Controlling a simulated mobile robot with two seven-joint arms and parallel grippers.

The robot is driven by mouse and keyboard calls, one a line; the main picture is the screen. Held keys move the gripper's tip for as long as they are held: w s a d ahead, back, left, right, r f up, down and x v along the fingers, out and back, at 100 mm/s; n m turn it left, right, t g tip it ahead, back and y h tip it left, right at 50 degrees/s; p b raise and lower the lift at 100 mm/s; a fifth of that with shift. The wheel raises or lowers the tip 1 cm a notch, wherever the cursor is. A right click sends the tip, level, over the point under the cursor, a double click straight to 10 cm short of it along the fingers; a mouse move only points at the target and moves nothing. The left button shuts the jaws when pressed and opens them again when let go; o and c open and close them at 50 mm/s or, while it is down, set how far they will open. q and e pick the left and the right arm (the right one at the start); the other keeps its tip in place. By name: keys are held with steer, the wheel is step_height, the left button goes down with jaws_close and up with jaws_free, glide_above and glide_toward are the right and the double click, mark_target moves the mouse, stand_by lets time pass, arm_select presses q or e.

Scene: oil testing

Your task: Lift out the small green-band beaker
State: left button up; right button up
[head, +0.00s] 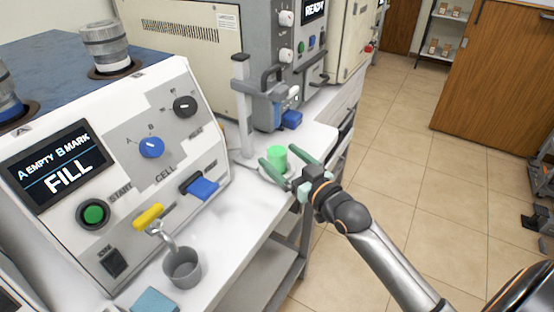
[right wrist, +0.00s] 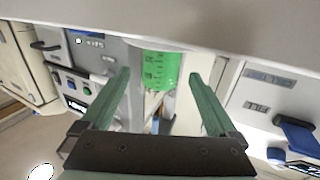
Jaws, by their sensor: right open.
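The small green-band beaker (head: 277,154) stands upright at a round white base beside the grey upright stand (head: 243,110) on the white bench. My right gripper (head: 290,164) is open, with one green finger on each side of the beaker. In the right wrist view the beaker (right wrist: 161,70) shows dark measuring marks on its green band and lies between the open fingertips (right wrist: 160,80). A gap shows beside each finger there. The beaker's lower part is partly hidden by the fingers in the head view. My left gripper is not in view.
The cell tester (head: 165,165) with yellow and blue levers stands at the left, its screen reading FILL. A grey cup (head: 182,268) stands under its spout. The stand's grey head and blue part (head: 291,119) are just behind the beaker. Open floor lies right of the bench.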

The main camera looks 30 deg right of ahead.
mark_target(272, 148)
steer(key=shift+w+a+r, duration=0.1)
steer(key=shift+w+a, duration=0.1)
steer(key=shift+w, duration=1.15)
steer(key=shift+w+a, duration=0.15)
steer(key=shift+w, duration=1.15)
steer(key=shift+c, duration=0.3)
jaws_close()
